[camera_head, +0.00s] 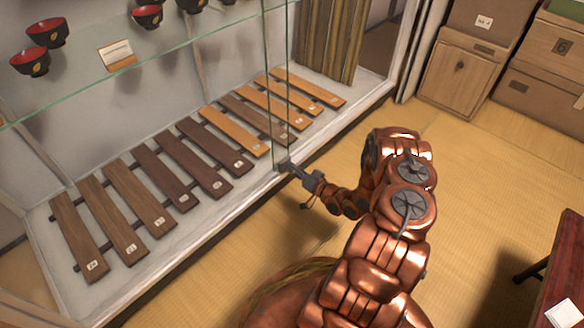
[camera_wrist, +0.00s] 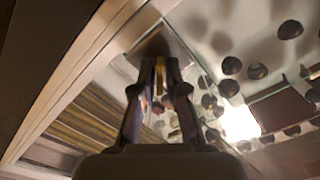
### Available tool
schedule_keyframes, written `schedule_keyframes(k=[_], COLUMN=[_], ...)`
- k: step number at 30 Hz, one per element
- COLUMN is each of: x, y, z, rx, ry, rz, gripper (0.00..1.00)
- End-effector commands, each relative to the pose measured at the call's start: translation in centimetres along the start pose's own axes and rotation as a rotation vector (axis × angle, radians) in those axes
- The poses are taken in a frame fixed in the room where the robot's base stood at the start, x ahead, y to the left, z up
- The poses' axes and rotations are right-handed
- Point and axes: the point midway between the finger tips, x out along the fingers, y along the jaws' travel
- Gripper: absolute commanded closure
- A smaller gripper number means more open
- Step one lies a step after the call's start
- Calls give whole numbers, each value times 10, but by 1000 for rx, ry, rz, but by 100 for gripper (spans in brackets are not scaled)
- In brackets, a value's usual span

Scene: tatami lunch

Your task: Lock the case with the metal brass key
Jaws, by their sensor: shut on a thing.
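The case is a large glass-fronted display cabinet (camera_head: 150,262) along the left and middle of the head view. A small dark lock fitting (camera_head: 282,165) sits low where the glass panels meet. My gripper (camera_head: 296,172) is right at this fitting, its tips touching or almost touching it. In the wrist view, my gripper (camera_wrist: 160,68) is shut on a narrow brass-coloured piece, the brass key (camera_wrist: 160,72), pointing at the glass. The key is too small to make out in the head view. Whether its tip is inside the lock, and how it is turned, I cannot tell.
Inside the case are wooden slats (camera_head: 140,200) with small labels, and red-black bowls (camera_head: 47,33) on a glass shelf. Wooden boxes (camera_head: 463,75) stand at the back right. A red table (camera_head: 562,262) is at the right edge. The tatami floor (camera_head: 480,160) between is clear.

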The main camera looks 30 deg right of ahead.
Motion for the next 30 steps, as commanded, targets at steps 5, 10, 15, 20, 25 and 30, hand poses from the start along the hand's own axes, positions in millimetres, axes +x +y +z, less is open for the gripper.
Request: schedule_keyframes(k=[5,10,15,20,25,30], x=[0,0,0,0,1,0], y=[-2,-1,1,2,2,3], z=[-1,0,0,0,0,1], rx=[168,332,490,625,745,832], ry=[-1,-1,0,1,1,1], rz=[0,0,-1,-2,-2,-2], gripper=[100,100,100,100,100,100])
